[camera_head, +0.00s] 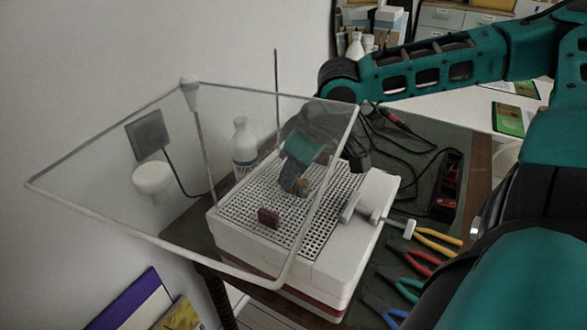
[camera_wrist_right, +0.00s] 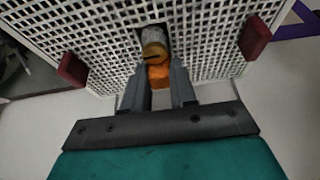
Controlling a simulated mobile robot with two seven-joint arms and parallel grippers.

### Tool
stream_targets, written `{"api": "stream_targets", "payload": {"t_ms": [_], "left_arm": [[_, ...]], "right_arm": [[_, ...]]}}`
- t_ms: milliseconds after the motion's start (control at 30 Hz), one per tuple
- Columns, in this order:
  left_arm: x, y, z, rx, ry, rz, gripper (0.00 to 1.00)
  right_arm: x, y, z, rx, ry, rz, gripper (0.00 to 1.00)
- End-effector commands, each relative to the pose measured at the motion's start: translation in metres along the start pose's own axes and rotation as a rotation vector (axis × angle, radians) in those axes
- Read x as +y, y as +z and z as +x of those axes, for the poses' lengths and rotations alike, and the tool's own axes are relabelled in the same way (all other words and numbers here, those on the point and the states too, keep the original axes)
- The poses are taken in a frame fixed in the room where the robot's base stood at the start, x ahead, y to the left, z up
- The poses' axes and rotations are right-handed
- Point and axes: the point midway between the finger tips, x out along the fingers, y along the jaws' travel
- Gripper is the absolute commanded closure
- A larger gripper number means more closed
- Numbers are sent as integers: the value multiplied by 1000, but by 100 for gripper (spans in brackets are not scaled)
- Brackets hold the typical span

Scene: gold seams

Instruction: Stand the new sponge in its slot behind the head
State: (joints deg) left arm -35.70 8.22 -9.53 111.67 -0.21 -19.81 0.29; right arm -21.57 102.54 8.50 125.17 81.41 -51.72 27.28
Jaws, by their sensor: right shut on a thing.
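My right gripper (camera_head: 296,186) reaches down through the clear cover's area onto the white perforated plate (camera_head: 240,205). In the right wrist view its fingers (camera_wrist_right: 159,82) are shut on the orange sponge (camera_wrist_right: 158,75), with the sponge's front part showing between them. Just beyond the sponge is a rounded grey and yellow-brown head (camera_wrist_right: 153,42), in a dark opening of the plate. The sponge looks close to the head; whether they touch, and whether the sponge is in its slot, I cannot tell. My left gripper is not in view.
A clear cover (camera_head: 36,184) frames the white box. A white bottle (camera_head: 243,145) stands behind.

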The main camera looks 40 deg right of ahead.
Motion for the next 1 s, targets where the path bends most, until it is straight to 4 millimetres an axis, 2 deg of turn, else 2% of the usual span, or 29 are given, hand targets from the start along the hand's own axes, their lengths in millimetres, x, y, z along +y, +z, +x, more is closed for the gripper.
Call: {"api": "stream_targets", "payload": {"t_ms": [867, 900, 1000], "left_arm": [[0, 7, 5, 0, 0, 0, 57], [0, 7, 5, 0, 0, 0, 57], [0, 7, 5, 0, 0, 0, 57]], "right_arm": [[0, 4, 9, -1, 0, 0, 100], [0, 4, 9, -1, 0, 0, 70], [0, 4, 9, -1, 0, 0, 60]]}}
